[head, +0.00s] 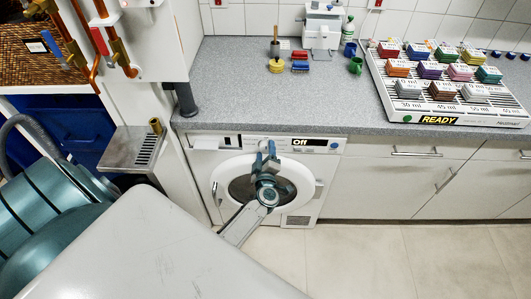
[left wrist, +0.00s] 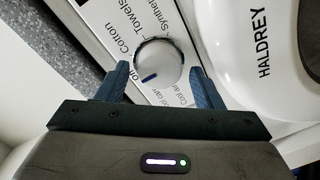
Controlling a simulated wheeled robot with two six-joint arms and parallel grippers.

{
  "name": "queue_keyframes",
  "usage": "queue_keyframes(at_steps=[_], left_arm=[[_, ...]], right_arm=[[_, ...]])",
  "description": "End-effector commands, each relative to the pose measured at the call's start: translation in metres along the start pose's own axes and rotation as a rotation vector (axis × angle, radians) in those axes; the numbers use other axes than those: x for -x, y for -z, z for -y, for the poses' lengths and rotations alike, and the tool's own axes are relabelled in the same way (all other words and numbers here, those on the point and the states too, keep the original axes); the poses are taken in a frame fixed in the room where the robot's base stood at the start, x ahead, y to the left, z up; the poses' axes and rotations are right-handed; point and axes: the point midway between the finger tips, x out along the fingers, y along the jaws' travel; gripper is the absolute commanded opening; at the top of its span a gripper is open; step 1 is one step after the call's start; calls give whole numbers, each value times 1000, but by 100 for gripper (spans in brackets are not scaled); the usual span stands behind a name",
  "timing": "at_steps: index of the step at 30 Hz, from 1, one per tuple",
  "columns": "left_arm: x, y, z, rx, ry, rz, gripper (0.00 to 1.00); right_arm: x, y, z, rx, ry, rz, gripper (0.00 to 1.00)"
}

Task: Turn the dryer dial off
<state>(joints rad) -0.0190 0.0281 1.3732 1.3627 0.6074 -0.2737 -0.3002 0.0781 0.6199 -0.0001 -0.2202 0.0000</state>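The white dryer (head: 214,183) stands under the counter, with a round door and a small black display (head: 303,142) reading "Off". In the left wrist view its dial (left wrist: 160,57) is a round white knob with a dark blue pointer mark at its lower left edge. Labels such as "Cotton" and "Towels" ring the dial. My left gripper (head: 267,151) is in front of the dryer's control panel and hides the dial in the head view. In the left wrist view the left gripper (left wrist: 161,83) is open, one finger on each side of the dial, without visible contact.
The grey counter (head: 225,75) runs above the dryer, and white drawers (head: 400,180) stand to its right. A metal drip shelf (head: 130,148) juts out at left. A rack (head: 385,85) of coloured blocks marked "READY" stands on the counter. The tiled floor at right is clear.

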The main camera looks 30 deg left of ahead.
Motion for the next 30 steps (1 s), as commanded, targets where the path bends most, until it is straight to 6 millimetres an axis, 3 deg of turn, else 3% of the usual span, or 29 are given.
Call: queue_keyframes(at_steps=[11, 24, 30], left_arm=[[5, -1, 0, 0, 0, 0, 65], [84, -1, 2, 2, 2, 0, 65], [105, -1, 1, 2, 0, 1, 65]], right_arm=[[-1, 0, 0, 0, 0, 0, 0], [-14, -1, 0, 1, -1, -1, 0], [-18, -1, -1, 1, -3, -1, 0]])
